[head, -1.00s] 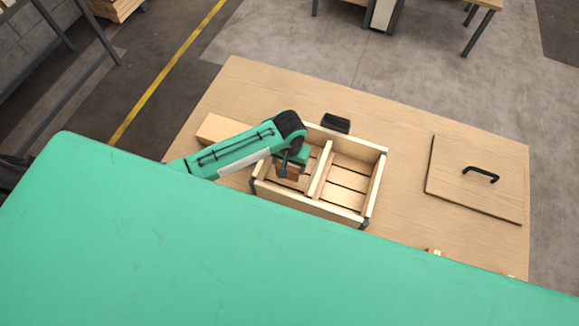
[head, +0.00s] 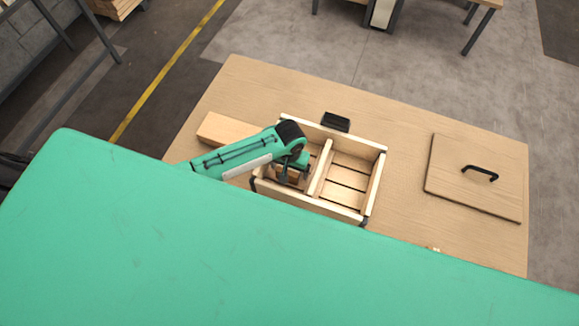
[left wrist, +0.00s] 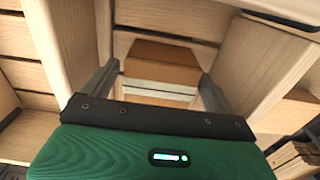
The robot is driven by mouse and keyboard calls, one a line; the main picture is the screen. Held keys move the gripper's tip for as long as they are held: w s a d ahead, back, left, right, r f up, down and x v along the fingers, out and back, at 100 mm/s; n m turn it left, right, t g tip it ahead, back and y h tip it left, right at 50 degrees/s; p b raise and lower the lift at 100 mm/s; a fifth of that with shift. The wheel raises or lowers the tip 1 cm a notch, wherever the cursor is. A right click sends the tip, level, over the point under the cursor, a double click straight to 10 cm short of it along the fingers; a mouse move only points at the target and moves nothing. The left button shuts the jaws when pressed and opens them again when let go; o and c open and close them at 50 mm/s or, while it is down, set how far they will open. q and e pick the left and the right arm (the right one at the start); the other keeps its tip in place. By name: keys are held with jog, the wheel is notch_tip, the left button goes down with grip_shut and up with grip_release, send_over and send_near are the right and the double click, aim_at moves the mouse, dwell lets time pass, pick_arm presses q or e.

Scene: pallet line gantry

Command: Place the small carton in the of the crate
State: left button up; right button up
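The wooden crate (head: 341,210) stands on the table, split by a divider (head: 321,168) into two compartments. My left gripper (head: 294,176) reaches down into its left compartment. The small brown carton (head: 291,173) is between the fingers there, partly hidden by the gripper. In the left wrist view the carton (left wrist: 160,65) has a pale band on its near side, and the left gripper's fingers (left wrist: 160,85) lie close along both its sides. I cannot tell whether the carton touches the crate floor. The right compartment looks empty. My right gripper is not in view.
A flat wooden lid with a black handle (head: 445,195) lies right of the crate. A black object (head: 336,122) lies behind the crate. A longer wooden block (head: 222,129) lies to its left. My large green body part hides the table's front. The tabletop between crate and lid is clear.

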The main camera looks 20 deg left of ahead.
pick_arm(q)
jog(key=shift+r, duration=0.1)
notch_tip(320, 180, up, 12)
jog(key=b, duration=0.1)
dwell(0.4)
dwell(0.5)
